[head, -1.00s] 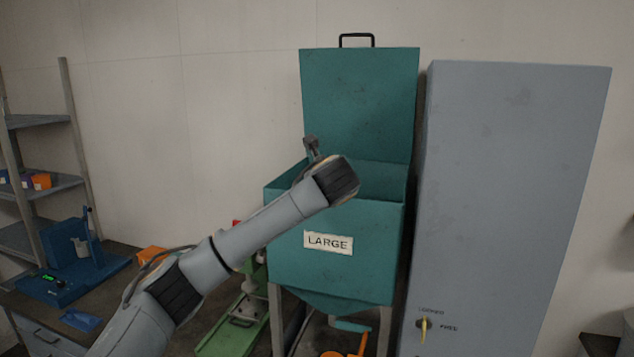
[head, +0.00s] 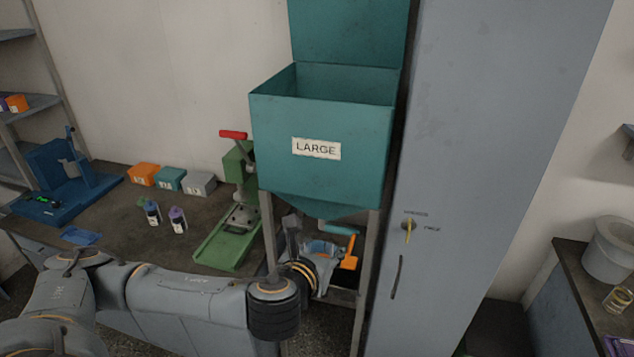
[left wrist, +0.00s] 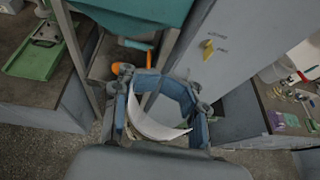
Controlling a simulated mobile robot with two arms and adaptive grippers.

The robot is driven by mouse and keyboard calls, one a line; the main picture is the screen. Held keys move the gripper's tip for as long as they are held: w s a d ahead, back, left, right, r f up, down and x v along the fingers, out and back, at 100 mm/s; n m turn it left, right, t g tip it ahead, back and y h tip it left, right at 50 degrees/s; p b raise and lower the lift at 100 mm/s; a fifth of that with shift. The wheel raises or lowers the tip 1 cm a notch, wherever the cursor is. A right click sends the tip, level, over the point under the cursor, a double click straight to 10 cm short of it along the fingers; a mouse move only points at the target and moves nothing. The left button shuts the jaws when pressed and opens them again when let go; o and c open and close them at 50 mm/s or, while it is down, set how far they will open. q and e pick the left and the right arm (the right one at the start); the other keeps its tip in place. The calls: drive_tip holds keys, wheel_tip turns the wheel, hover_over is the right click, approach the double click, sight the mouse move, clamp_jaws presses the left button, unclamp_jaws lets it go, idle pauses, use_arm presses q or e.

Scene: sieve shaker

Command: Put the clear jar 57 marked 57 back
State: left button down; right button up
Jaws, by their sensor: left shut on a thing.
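My left gripper (head: 320,262) is low in front of the legs of the teal hopper in the head view. In the left wrist view its blue fingers (left wrist: 162,108) are closed around a curved, pale, see-through thing (left wrist: 152,126), which looks like the clear jar. Its number cannot be read, and the fingers and wrist hide part of it. In the head view the held thing cannot be made out clearly. My right gripper is not in view.
The teal hopper marked LARGE (head: 285,170) stands beside a tall grey cabinet (head: 480,150). On the left bench are a green press (head: 225,247), two small bottles (head: 152,212) and coloured boxes (head: 170,180). A small jar (head: 617,299) and a bucket (head: 610,250) stand on the right counter.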

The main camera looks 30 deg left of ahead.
use_arm(q)
drive_tip(key=s+d+f+m+h, duration=0.2)
drive_tip(key=s+d+f, duration=0.3)
drive_tip(key=d, duration=0.3)
drive_tip(key=shift+s+f+h, duration=0.35)
drive_tip(key=shift+f+h, duration=0.15)
drive_tip(key=shift+f, duration=0.05)
